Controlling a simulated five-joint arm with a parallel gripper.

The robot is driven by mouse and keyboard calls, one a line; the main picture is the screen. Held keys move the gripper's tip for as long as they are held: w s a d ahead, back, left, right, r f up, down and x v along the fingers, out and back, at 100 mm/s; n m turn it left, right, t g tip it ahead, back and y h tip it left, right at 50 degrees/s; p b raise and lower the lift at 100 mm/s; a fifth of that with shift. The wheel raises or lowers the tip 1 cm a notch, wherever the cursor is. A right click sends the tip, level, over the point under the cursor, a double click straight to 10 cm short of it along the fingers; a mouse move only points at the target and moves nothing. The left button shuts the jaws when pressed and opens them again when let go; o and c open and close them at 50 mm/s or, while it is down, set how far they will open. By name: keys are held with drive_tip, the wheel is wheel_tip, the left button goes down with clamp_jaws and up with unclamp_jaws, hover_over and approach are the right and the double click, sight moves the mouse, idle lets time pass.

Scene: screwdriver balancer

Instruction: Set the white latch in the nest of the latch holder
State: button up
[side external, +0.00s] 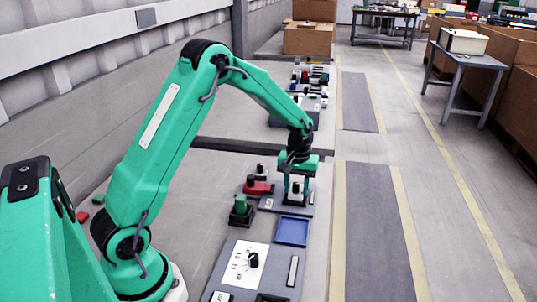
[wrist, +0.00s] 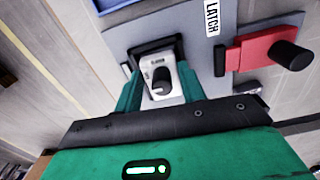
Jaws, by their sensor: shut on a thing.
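My gripper (wrist: 160,88) is shut on the white latch (wrist: 160,72), a pale block with a dark round knob, with one green finger on each side. In the side view my gripper (side external: 296,192) points down at the far part of the work table, with the latch (side external: 296,187) between its fingers. The dark-framed latch holder (wrist: 152,47) lies on a grey plate beside a "LATCH" label (wrist: 211,18). The latch is at or just over this holder; the fingers and latch hide most of the nest. I cannot tell whether the latch is seated.
A red part with a black knob (wrist: 262,50) stands close to the right of my gripper in the wrist view. In the side view a blue tray (side external: 292,231), a green part on a dark base (side external: 240,209) and a white sheet (side external: 240,265) are nearer the camera.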

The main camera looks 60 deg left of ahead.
drive_tip(key=shift+f, duration=0.1)
drive_tip(key=o, duration=1.1)
drive_tip(key=shift+r, duration=3.9)
drive_tip(key=shift+r, duration=0.1)
drive_tip(key=shift+r, duration=2.4)
